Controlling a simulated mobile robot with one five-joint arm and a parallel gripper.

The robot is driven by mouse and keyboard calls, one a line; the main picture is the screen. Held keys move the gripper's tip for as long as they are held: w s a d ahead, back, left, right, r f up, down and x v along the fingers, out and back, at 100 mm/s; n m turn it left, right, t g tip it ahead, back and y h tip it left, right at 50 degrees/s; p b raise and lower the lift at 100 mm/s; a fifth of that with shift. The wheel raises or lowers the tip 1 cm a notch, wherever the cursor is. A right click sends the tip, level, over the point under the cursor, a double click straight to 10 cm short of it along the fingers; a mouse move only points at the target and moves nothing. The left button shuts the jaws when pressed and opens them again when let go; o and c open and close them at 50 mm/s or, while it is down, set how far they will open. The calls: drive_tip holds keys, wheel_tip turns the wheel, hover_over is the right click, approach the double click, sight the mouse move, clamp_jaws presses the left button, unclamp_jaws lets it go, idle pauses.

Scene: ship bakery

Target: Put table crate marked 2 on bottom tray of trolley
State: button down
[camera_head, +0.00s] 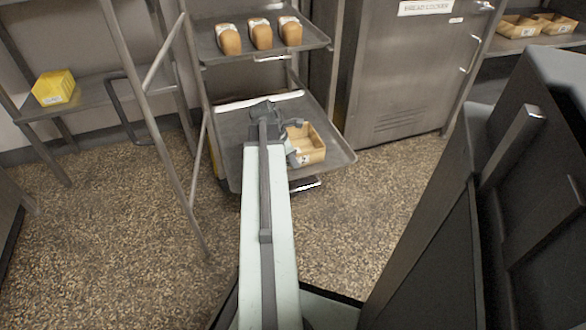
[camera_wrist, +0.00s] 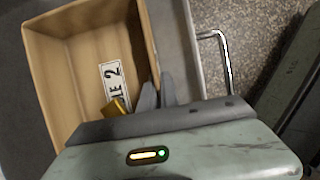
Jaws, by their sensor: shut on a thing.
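The table crate marked 2 (camera_head: 312,146) is an open tan box at the right side of the trolley's bottom tray (camera_head: 232,122). It appears to be at tray level; I cannot tell whether its base touches the tray. In the wrist view the crate (camera_wrist: 50,75) shows its inside, with a white label ending in "LE 2" and a small yellow-brown object near it. My gripper (camera_head: 290,138) is at the crate's left side in the head view. In the wrist view my gripper's fingers (camera_wrist: 157,92) are shut on the crate's wall.
The trolley's upper tray (camera_head: 215,50) holds 3 loaves (camera_head: 261,35). A yellow box (camera_head: 54,88) stands on a left shelf. A bread locker (camera_head: 405,75) stands at right. More crates (camera_head: 520,25) sit on a right shelf. A metal handle (camera_wrist: 222,55) shows beside the tray.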

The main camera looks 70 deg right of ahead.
drive_tip(key=shift+r, duration=0.1)
drive_tip(key=c, duration=1.6)
unclamp_jaws()
